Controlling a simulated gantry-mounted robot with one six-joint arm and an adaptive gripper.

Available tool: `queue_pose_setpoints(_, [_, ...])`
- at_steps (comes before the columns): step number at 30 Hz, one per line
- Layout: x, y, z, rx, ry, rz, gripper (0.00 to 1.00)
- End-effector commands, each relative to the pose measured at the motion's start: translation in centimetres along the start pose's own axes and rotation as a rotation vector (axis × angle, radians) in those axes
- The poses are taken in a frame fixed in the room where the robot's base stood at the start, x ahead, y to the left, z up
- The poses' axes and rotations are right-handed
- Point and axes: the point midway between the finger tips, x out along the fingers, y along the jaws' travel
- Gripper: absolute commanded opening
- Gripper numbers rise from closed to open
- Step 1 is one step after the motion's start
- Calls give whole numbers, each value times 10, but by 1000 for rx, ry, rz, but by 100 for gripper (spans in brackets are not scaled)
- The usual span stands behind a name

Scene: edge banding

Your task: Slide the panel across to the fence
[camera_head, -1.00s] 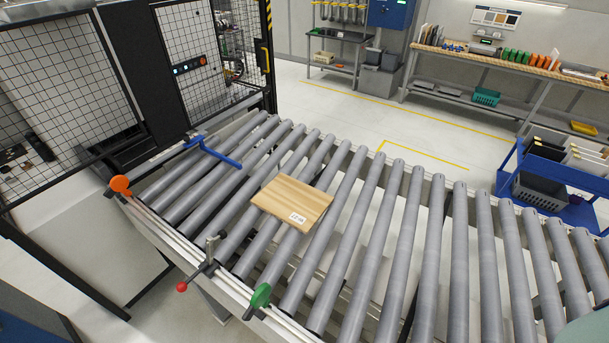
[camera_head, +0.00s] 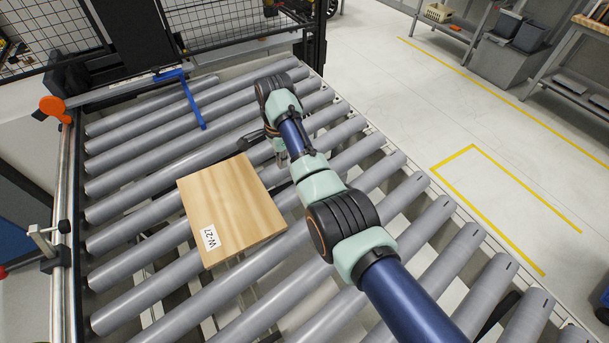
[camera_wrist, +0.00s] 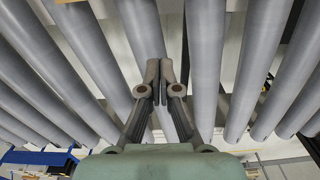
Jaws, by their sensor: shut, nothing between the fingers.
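The light wooden panel (camera_head: 230,208) lies flat on the grey rollers, with a white label reading W-27 near its lower left corner. A metal rail (camera_head: 62,190), which looks like the fence, runs along the left side of the rollers, with a band of bare rollers between it and the panel. My gripper (camera_head: 247,143) is low over the rollers just beyond the panel's upper right corner; I cannot tell whether it touches the panel.
A blue bar (camera_head: 190,97) reaches over the rollers at the upper left, near an orange knob (camera_head: 52,106). A clamp post (camera_head: 45,243) stands on the rail. A mesh guard (camera_head: 225,22) closes the back. Bare rollers lie around the panel.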

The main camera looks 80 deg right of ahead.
Motion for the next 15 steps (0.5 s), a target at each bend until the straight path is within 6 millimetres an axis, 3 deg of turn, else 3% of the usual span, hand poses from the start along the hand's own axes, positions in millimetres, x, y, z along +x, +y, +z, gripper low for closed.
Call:
queue_pose_setpoints(8, [8, 2, -3, 18, -1, 11, 0])
queue_pose_setpoints(15, [55, 2, -3, 16, -1, 13, 0])
